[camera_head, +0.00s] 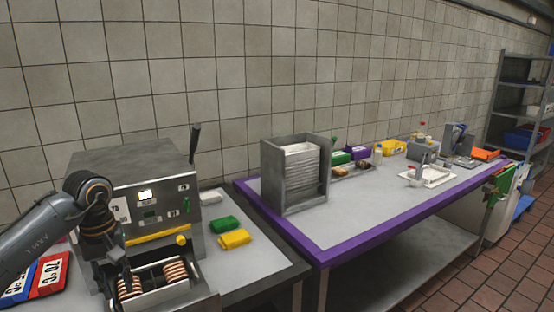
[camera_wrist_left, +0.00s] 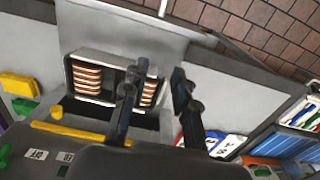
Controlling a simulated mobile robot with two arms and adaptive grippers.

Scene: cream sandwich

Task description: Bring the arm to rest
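My left arm (camera_head: 45,222) comes in from the left in the head view. It bends down at the wrist in front of a grey metal machine. My left gripper (camera_head: 118,270) is pointed down near the machine's front tray (camera_head: 172,295), which holds rows of brown-and-white discs. In the left wrist view, the two dark fingers of the gripper (camera_wrist_left: 158,72) stand apart with nothing between them. One finger overlaps the tray (camera_wrist_left: 92,56) in that view; I cannot tell whether it touches. My right gripper is in neither view.
The machine (camera_head: 150,175) has a dark lever and a yellow bar. Green (camera_head: 223,224) and yellow (camera_head: 235,239) blocks lie to its right. A purple-edged table (camera_head: 385,215) holds a grey rack (camera_head: 283,180) and small items. Red and blue signs (camera_head: 48,275) lie at left.

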